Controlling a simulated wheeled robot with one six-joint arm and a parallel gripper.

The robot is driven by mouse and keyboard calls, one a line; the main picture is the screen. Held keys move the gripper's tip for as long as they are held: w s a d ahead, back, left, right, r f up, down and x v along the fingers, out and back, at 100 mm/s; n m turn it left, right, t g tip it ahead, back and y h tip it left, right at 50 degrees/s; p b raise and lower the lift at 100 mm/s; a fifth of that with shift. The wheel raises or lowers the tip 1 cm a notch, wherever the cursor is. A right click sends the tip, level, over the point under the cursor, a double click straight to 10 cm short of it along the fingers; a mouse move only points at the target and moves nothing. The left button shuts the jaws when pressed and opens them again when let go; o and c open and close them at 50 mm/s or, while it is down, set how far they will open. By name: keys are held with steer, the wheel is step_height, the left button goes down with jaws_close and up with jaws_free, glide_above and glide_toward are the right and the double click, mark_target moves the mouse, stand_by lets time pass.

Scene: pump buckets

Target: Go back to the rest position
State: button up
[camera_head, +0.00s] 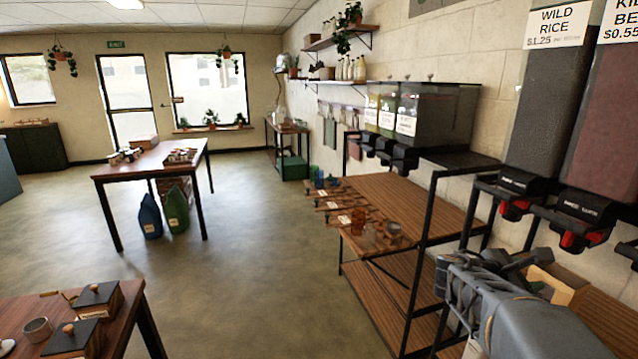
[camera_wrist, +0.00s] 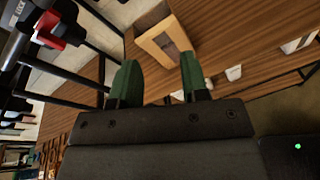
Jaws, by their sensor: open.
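My gripper (camera_wrist: 158,84) shows in the wrist view with its two green fingers apart and nothing between them. Beyond the fingertips, a light wooden box (camera_wrist: 165,40) with an open or windowed face sits on the brown wooden shelf (camera_wrist: 225,60). In the head view my gripper (camera_head: 505,262) is at the lower right, beside the shelf and below the dispensers, with its fingers partly hidden. The wooden box (camera_head: 556,288) shows just behind it.
Dispensers with red-handled spouts (camera_head: 515,207) hang close above my arm at the right. A black shelf post (camera_head: 420,265) stands to the left of the arm. Small tables (camera_head: 150,160) stand at the left. The floor (camera_head: 260,250) between is clear.

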steer(key=s+a+f+m+g+y+p, duration=0.1)
steer(key=s+a+f+m+y, duration=0.5)
steer(key=a+f+m+y, duration=0.45)
steer(key=s+a+m+t+y+p, duration=0.1)
steer(key=a+m+y, duration=0.4)
steer(key=a, duration=1.1)
steer(key=shift+s+a+r+t+p, duration=0.15)
steer(key=shift+s+r+t+p, duration=0.3)
steer(key=shift+s, duration=0.65)
